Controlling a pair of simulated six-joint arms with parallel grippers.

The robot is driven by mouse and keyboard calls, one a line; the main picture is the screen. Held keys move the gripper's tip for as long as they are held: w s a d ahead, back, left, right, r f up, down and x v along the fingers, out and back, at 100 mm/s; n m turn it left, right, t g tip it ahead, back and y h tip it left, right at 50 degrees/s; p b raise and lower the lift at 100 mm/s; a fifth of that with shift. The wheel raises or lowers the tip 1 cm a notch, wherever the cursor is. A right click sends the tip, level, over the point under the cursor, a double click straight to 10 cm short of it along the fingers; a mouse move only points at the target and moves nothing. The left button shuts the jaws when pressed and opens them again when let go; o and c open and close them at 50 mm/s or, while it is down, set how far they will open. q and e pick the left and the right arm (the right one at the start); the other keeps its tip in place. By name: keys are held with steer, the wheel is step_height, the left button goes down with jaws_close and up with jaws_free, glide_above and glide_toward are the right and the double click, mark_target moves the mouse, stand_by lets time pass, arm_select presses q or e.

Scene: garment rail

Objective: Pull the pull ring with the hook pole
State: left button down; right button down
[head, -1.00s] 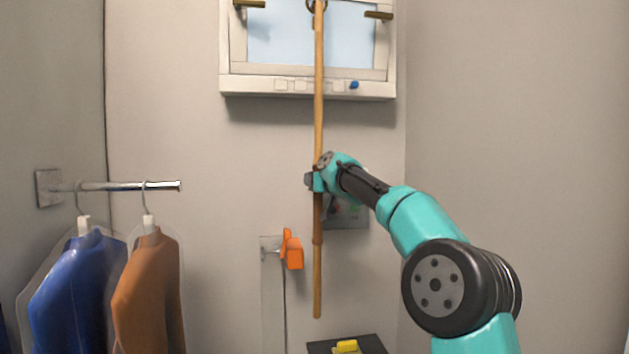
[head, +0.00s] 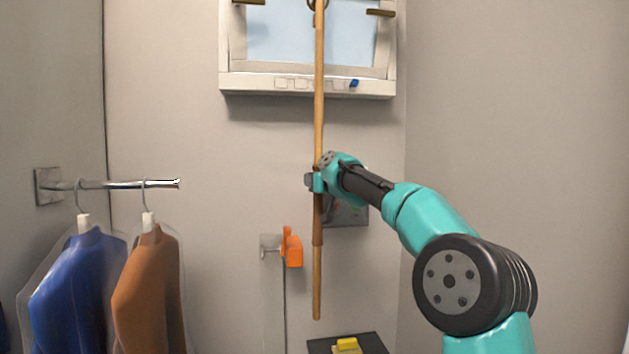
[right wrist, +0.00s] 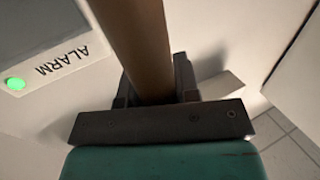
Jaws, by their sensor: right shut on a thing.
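The hook pole (head: 319,105) is a long wooden pole held upright in front of the back wall. My right gripper (head: 316,182) is shut on it below its middle. The pole also fills the jaws in the right wrist view (right wrist: 138,45). Its top reaches the upper edge of the head view, where part of a dark ring (head: 312,5), likely the pull ring, shows in front of the window. Whether the hook is through the ring or only beside it I cannot tell. My left gripper is not in view.
A white-framed unit (head: 300,84) with a blue knob is on the back wall. A rail (head: 120,185) with a blue garment (head: 75,290) and a brown garment (head: 147,290) is at left. An orange handle (head: 292,250) hangs near the pole. An ALARM label (right wrist: 62,60) shows in the wrist view.

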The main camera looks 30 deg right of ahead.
steer(key=shift+s, duration=0.15)
stand_by(0.4)
steer(key=shift+s+a+f, duration=0.3)
steer(key=shift+s+f, duration=0.05)
steer(key=shift+s, duration=0.25)
stand_by(0.6)
steer(key=shift+s+a+f, duration=0.3)
steer(key=shift+s+f, duration=0.15)
steer(key=shift+s, duration=0.25)
steer(key=shift+a+f, duration=0.1)
steer(key=shift+a, duration=0.05)
stand_by(0.5)
steer(key=shift+s+a+f, duration=0.3)
steer(key=shift+s+f, duration=0.05)
steer(key=shift+s, duration=0.5)
steer(key=shift+s+a+f, duration=0.25)
steer(key=shift+s+f, duration=0.1)
steer(key=shift+s, duration=0.45)
steer(key=shift+s+a+f, duration=0.3)
steer(key=shift+s+f, duration=0.05)
steer(key=shift+s, duration=0.5)
stand_by(1.3)
